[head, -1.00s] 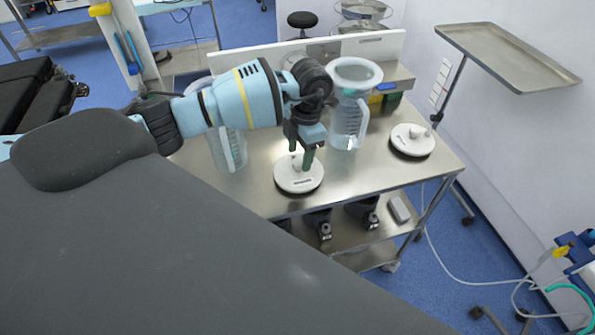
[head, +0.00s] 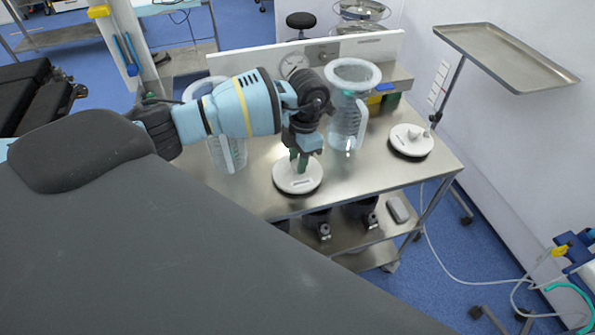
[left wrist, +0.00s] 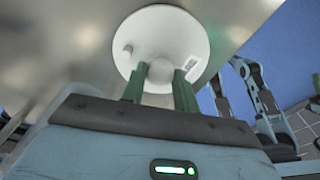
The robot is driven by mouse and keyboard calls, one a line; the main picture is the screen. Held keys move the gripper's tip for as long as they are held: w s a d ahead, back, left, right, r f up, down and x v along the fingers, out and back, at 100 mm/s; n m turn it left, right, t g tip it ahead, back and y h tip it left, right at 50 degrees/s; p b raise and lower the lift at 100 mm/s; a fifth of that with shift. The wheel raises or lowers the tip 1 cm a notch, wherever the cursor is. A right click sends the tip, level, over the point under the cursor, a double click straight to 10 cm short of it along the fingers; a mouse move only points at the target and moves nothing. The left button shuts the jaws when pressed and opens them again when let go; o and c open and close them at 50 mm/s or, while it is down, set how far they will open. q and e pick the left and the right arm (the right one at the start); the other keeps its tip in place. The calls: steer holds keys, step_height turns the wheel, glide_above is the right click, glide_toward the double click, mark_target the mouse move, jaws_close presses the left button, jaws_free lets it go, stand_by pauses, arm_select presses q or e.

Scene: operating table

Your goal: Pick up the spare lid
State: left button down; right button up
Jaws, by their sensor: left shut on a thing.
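A round white lid (head: 297,181) with a knob lies on the steel table, below my left gripper (head: 300,161). In the left wrist view the lid (left wrist: 155,25) shows its white face, a small stub and a label, and the green fingers of my left gripper (left wrist: 160,88) stand on either side of its knob. The gripper is shut on the knob, which the fingers partly hide in the head view. A second, similar white lid (head: 411,139) sits at the table's right end.
A clear jug with a wide rim (head: 352,75) stands just behind the gripper. Another clear jug (head: 230,155) stands left, partly behind my arm. The steel table (head: 365,180) has bare room between the two lids. A tray stand (head: 510,60) rises at right.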

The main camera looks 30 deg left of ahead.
mark_target(296, 162)
arm_select(q)
steer(key=shift+r, duration=0.2)
steer(key=shift+r, duration=0.5)
step_height(296, 162, up, 2)
steer(key=shift+r, duration=0.15)
steer(key=s+d, duration=0.3)
steer(key=d, duration=0.4)
steer(key=s+d+r, duration=0.1)
steer(key=s+d, duration=0.3)
steer(key=d, duration=0.3)
steer(key=shift+d+r+b, duration=0.2)
steer(key=shift+b, duration=0.1)
steer(key=shift+s, duration=0.1)
steer(key=s+a+r+m+t, duration=0.1)
steer(key=a+m, duration=0.2)
steer(key=m, duration=1.2)
steer(key=s+a+r+m+t, duration=0.1)
steer(key=s+a+r+m, duration=0.1)
steer(key=m, duration=1.3)
steer(key=shift+s+a+r+t+h, duration=0.15)
steer(key=shift+s+a+t+h, duration=0.15)
steer(key=shift+a, duration=0.2)
